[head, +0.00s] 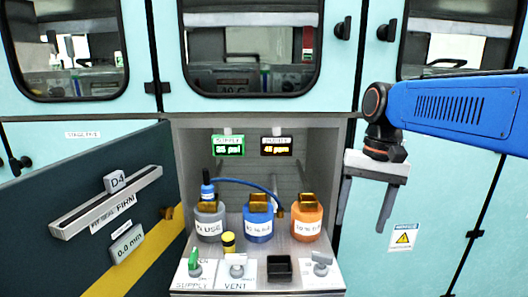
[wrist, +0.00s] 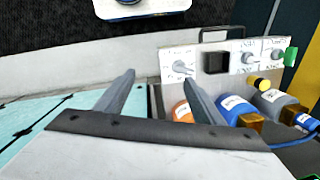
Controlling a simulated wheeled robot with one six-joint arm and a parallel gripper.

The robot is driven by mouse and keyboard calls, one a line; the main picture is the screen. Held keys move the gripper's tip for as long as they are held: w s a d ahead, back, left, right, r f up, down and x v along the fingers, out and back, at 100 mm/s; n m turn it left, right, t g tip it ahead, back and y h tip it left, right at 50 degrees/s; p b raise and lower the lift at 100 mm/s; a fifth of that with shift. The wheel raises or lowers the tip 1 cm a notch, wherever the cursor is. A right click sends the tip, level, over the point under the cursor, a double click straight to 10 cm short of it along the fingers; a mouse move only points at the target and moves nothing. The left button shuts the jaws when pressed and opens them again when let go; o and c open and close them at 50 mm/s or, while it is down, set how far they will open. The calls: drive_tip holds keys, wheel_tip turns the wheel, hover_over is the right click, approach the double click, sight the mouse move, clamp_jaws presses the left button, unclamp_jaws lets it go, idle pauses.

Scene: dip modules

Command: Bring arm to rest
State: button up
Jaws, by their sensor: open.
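My gripper (head: 368,190) hangs at the end of my blue arm (head: 455,108), to the right of the open cabinet bay. Its two fingers point down, spread apart, with nothing between them. In the wrist view, my gripper (wrist: 158,92) also shows open and empty, with the bay's bottles and valve panel to its right. In the head view the gripper is in front of a teal cabinet door and does not appear to touch anything.
The bay holds a grey bottle (head: 210,222), a blue bottle (head: 258,224) and an orange bottle (head: 307,220). A panel with valve knobs (head: 237,268) and a black square holder (head: 279,268) fronts it. A dark open door (head: 85,230) stands at left.

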drive_tip(key=s+d+f+n+t+h, duration=0.1)
drive_tip(key=s+d+f+n+t, duration=0.2)
drive_tip(key=s+f, duration=1)
drive_tip(key=d+t, duration=0.2)
drive_tip(key=d, duration=0.1)
drive_tip(key=shift+t, duration=0.3)
idle(2.7)
